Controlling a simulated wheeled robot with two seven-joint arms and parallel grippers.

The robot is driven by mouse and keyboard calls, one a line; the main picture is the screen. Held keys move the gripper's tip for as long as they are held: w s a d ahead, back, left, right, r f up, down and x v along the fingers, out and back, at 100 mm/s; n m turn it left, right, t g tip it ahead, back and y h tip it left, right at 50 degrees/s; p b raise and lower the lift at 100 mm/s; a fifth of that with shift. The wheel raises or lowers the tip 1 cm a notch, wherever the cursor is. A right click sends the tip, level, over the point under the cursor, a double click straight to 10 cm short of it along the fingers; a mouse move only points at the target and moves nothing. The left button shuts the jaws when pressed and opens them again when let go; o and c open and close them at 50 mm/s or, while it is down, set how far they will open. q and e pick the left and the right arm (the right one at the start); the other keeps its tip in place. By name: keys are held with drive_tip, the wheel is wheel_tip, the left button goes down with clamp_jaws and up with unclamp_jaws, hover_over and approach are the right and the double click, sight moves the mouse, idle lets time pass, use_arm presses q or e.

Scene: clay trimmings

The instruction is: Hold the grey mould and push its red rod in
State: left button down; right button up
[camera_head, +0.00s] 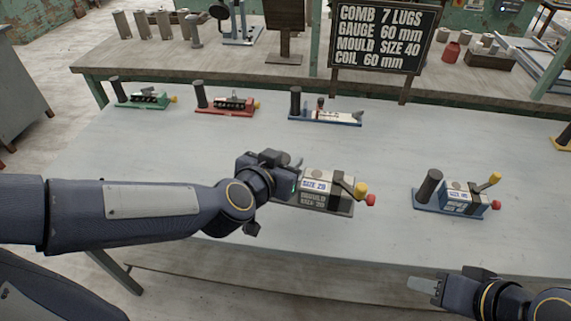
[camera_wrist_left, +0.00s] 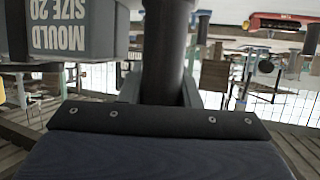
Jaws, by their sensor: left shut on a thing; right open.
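The grey mould (camera_head: 327,192), lettered SIZE 20, lies on the table on a grey base. A red rod end (camera_head: 370,200) sticks out at its right, below a yellow-knobbed lever (camera_head: 361,188). My left gripper (camera_head: 289,180) is at the mould's left end, shut on its dark upright post. In the left wrist view the post (camera_wrist_left: 167,45) stands between the fingers, beside the mould's lettered side (camera_wrist_left: 65,30). The gripper hides the post in the head view. My right gripper (camera_head: 432,287) is open and empty at the lower right, apart from the mould.
A blue mould (camera_head: 463,197) lettered SIZE 40 stands to the right. Green (camera_head: 145,98), red (camera_head: 228,104) and blue-based (camera_head: 325,115) tools line the table's back. A sign (camera_head: 385,35) reads MOULD SIZE 40. The table (camera_head: 400,255) is clear in front.

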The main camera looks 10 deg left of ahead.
use_arm(q)
drive_tip(key=shift+w+a+f+b, duration=0.25)
drive_tip(key=shift+w+f+b, duration=1.05)
drive_tip(key=shift+w, duration=0.2)
drive_tip(key=shift+w+a+f+b, duration=0.25)
drive_tip(key=shift+w+f+b, duration=1.05)
drive_tip(key=shift+w, duration=0.2)
drive_tip(key=shift+w+a+f+b, duration=0.25)
drive_tip(key=shift+w+f+b, duration=0.95)
drive_tip(key=shift+w+f, duration=0.25)
drive_tip(key=shift+w, duration=0.1)
drive_tip(key=shift+w+f+b, duration=0.65)
drive_tip(key=shift+b, duration=0.05)
drive_tip(key=shift+a+f, duration=0.1)
drive_tip(key=shift+f, duration=0.1)
